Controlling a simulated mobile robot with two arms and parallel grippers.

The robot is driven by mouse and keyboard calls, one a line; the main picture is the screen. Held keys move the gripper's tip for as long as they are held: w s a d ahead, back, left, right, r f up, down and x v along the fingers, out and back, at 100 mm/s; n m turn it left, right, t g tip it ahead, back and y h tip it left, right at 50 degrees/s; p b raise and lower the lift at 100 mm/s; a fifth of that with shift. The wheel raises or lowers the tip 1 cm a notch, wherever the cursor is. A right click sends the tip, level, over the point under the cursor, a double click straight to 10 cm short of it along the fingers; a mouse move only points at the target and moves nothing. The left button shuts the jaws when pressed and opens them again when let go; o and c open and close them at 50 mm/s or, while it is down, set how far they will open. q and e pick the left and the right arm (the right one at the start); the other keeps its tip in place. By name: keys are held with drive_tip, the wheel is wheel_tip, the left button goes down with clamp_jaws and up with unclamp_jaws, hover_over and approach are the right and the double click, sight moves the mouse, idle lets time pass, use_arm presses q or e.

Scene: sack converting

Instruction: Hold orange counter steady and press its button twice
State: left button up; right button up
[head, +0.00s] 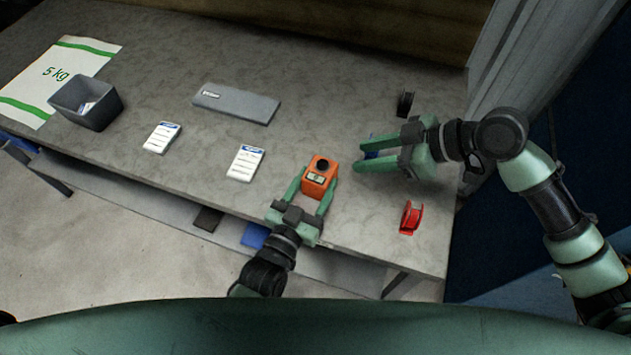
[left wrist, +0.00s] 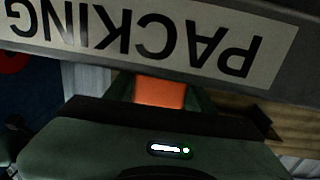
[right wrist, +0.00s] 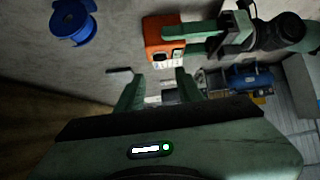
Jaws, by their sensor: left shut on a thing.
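The orange counter (head: 319,181) stands upright on the grey table, with a dark round button (head: 322,166) on top and a small display on its front. My left gripper (head: 309,193) is shut on the counter, one finger on each side. In the left wrist view the counter (left wrist: 160,92) fills the gap between the fingers. My right gripper (head: 362,156) is open and empty to the right of the counter, apart from it. In the right wrist view the counter (right wrist: 163,41) shows beyond the right gripper (right wrist: 160,80), with my left gripper (right wrist: 210,38) on it.
A red spool (head: 410,218) lies near the right edge, a black spool (head: 405,103) farther back. A blue spool (right wrist: 72,22) shows in the right wrist view. White cards (head: 245,163), a grey flat case (head: 236,103), a grey bin (head: 88,102) and a 5 kg sack (head: 60,78) lie leftward.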

idle(0.4)
clamp_jaws()
idle(1.6)
